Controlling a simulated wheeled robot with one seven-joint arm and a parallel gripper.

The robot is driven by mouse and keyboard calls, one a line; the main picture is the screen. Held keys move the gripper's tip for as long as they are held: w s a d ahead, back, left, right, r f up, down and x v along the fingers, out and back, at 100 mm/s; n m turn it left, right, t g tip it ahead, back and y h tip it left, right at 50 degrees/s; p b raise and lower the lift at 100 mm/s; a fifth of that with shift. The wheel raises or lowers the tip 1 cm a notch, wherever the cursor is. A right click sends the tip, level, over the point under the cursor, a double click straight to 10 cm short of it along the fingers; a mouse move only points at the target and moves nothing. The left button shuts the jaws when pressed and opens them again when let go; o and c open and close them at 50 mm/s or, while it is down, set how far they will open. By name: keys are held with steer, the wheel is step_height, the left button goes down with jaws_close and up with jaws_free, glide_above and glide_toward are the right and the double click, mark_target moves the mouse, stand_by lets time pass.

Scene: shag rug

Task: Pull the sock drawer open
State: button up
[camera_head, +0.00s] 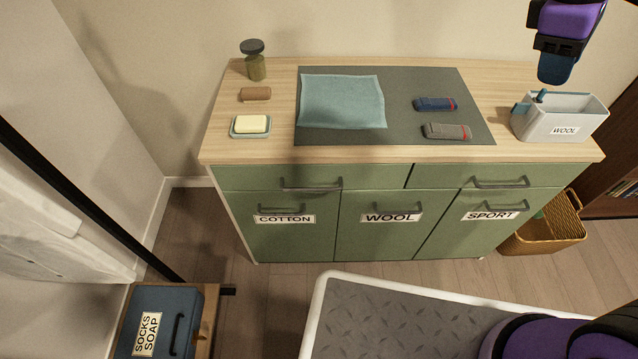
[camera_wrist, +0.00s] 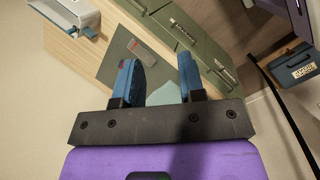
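A green cabinet with a pale wood top (camera_head: 240,90) stands against the wall. Its upper row has a left drawer (camera_head: 260,177) and a right drawer (camera_head: 440,176), both closed and without a visible label. Below are closed fronts with handles, labelled COTTON (camera_head: 290,240), WOOL (camera_head: 375,240) and SPORT (camera_head: 480,235). No front reads "socks". A dark blue case labelled SOCKS SOAP (camera_head: 185,300) sits at the lower left and also shows in the wrist view (camera_wrist: 290,68). My gripper (camera_wrist: 157,78) is open and empty, raised above the cabinet's right end, touching no handle.
On the top lie a grey mat (camera_head: 400,85), a teal cloth (camera_head: 340,100), two rolled socks (camera_head: 435,104) (camera_head: 447,131), soap in a dish (camera_head: 250,125), a brown roll (camera_head: 255,94), a jar (camera_head: 255,68) and a WOOL bin (camera_head: 560,118). A wicker basket (camera_head: 545,235) stands right.

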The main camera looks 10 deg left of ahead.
steer(key=w+a+f+n+h, duration=0.2)
steer(key=w+a+f+n, duration=0.1)
steer(key=w+a+f, duration=0.1)
steer(key=n+t+h, duration=0.5)
steer(key=n+t, duration=0.7)
steer(key=n, duration=1.2)
glide_above(312, 190)
steer(key=s+d, duration=0.1)
steer(key=d, duration=0.3)
step_height(312, 190, down, 32)
steer(key=s+a+f+n+t+y, duration=0.35)
steer(key=f+n, duration=0.25)
steer(key=f, duration=0.2)
steer(key=s+a+f+n+t+y, duration=0.2)
steer(key=s+f+n+t+y, duration=0.25)
steer(key=f+n, duration=0.25)
steer(key=shift+g+h, duration=0.3)
steer(key=shift+g, duration=0.2)
steer(key=x, duration=0.9)
steer(key=shift+w+a+r, duration=0.1)
steer(key=shift+w+r, duration=0.1)
steer(key=shift+w, duration=0.15)
steer(key=shift+c, duration=0.3)
jaws_close()
